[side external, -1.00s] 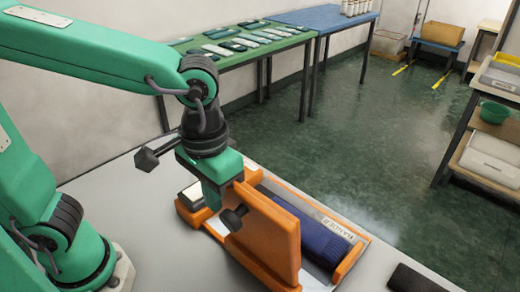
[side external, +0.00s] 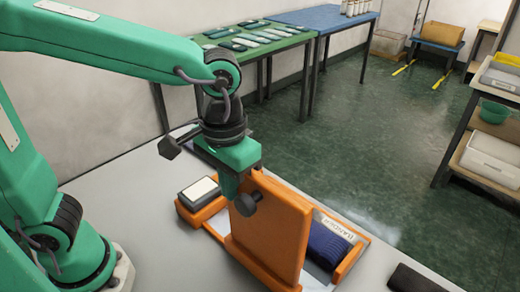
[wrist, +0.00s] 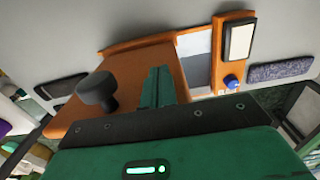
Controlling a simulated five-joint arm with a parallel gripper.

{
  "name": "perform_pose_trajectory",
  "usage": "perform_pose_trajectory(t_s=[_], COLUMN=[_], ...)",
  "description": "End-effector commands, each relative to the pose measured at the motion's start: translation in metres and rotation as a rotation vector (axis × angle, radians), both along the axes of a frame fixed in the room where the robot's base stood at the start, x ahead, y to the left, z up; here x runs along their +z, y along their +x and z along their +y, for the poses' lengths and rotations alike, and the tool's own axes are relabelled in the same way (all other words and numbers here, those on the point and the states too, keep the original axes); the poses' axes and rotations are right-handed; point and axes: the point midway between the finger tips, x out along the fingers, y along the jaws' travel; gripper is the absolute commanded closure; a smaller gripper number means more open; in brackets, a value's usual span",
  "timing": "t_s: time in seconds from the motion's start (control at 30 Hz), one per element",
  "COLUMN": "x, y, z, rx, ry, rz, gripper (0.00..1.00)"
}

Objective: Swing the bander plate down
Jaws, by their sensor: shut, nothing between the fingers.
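The bander plate (side external: 275,232) is an orange slab standing steeply over its orange frame in the side view, its upper edge raised. A black knob (side external: 247,204) sticks out of its near face. In the wrist view the plate (wrist: 135,72) and knob (wrist: 98,90) are close below me. My gripper (side external: 230,192) is at the plate's upper left, next to the knob; its green fingers (wrist: 157,86) are shut with nothing between them. I cannot tell whether they touch the plate. A dark blue knitted bundle (side external: 328,245) lies in the frame behind the plate, partly hidden by it.
A dark block with a pale top (side external: 200,190) sits at the frame's left end. A dark folded piece (side external: 412,279) lies on the grey bench at the right. The bench front is clear. A green table (side external: 255,45) with knit pieces stands at the back.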

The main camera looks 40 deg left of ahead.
Motion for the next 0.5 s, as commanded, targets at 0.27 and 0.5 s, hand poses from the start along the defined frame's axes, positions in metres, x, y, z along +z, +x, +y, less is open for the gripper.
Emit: perform_pose_trajectory(t_s=[0.27,0.5], x=[0.000,0.000], y=[0.010,0.018], z=[0.000,0.000], rx=[0.000,0.001], ry=[0.000,0.001], rz=[0.001,0.001], gripper=[1.00,1.00])
